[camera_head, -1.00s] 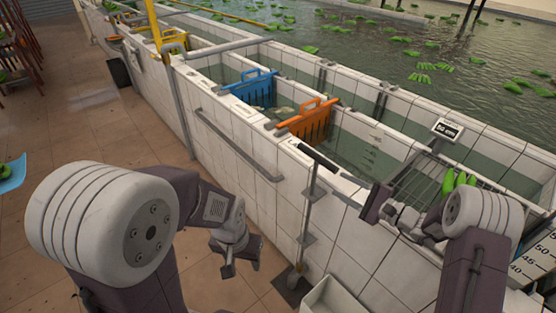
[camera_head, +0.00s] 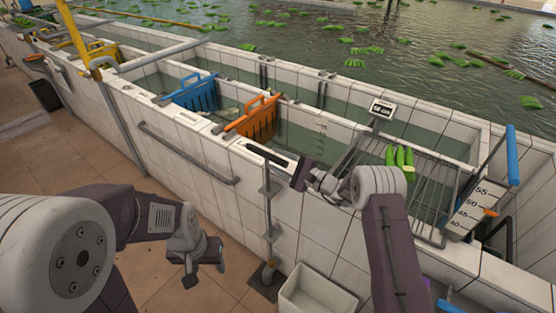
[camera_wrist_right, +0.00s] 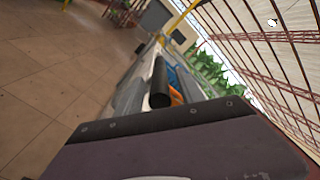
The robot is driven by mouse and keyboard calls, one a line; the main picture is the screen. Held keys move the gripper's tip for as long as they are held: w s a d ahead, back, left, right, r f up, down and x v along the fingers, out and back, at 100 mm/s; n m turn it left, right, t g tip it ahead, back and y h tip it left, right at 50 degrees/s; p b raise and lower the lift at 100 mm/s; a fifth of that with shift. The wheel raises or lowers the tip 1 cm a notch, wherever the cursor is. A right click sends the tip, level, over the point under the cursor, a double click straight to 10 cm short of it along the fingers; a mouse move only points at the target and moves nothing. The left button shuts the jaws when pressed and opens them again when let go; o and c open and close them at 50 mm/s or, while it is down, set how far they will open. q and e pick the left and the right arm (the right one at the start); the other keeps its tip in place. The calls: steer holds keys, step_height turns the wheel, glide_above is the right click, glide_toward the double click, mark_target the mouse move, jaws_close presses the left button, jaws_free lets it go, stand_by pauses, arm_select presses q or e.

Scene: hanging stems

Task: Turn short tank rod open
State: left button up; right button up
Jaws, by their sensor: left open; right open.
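The short tank rod is a grey upright rod (camera_head: 268,205) on the outer face of the tiled tank wall, with a black lever handle (camera_head: 266,154) at its top lying along the rim. In the right wrist view the black handle (camera_wrist_right: 160,82) points towards the camera, just beyond the gripper's dark front edge. My right gripper (camera_head: 302,174) is open, at rim height just right of the handle's near end. I cannot tell whether they touch. My left gripper (camera_head: 203,272) is open and empty, hanging low over the floor, away from the wall.
Orange (camera_head: 252,118) and blue (camera_head: 193,93) slotted gates stand in the tank. A white bin (camera_head: 315,292) sits below the wall. A grey rail (camera_head: 188,153) runs along the wall's left part.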

steer(key=shift+a, duration=0.1)
jaws_close()
steer(key=shift+f, duration=0.15)
stand_by(1.1)
